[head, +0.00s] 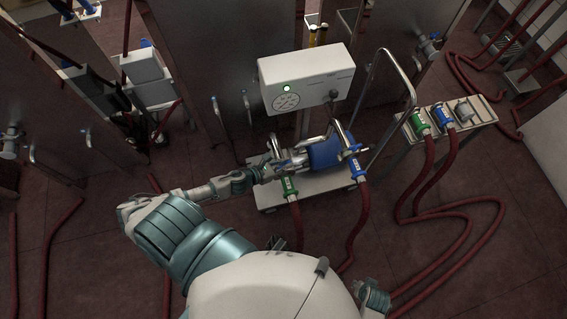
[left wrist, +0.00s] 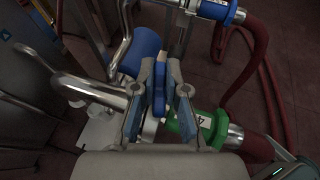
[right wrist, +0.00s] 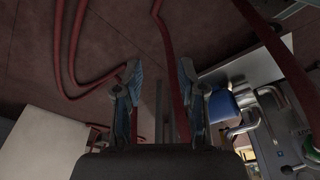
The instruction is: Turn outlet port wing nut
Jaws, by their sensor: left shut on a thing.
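The white pump unit (head: 308,78) stands on a cart with a blue cylindrical motor (head: 325,153). A green hose coupling (head: 289,186) is at the cart's front left and a blue one (head: 355,168) at its right. My left gripper (head: 275,165) reaches the pump just behind the green coupling. In the left wrist view, its fingers (left wrist: 160,66) are shut on a narrow upright piece (left wrist: 160,88), seemingly the wing nut, beside the green coupling (left wrist: 202,128). My right gripper (right wrist: 159,64) is open and empty in the right wrist view.
Red hoses (head: 362,215) run from the couplings across the floor. A side stand (head: 478,112) at right carries green, blue and grey couplings. A bent metal handle (head: 400,75) rises at the cart's right. Metal panels stand behind.

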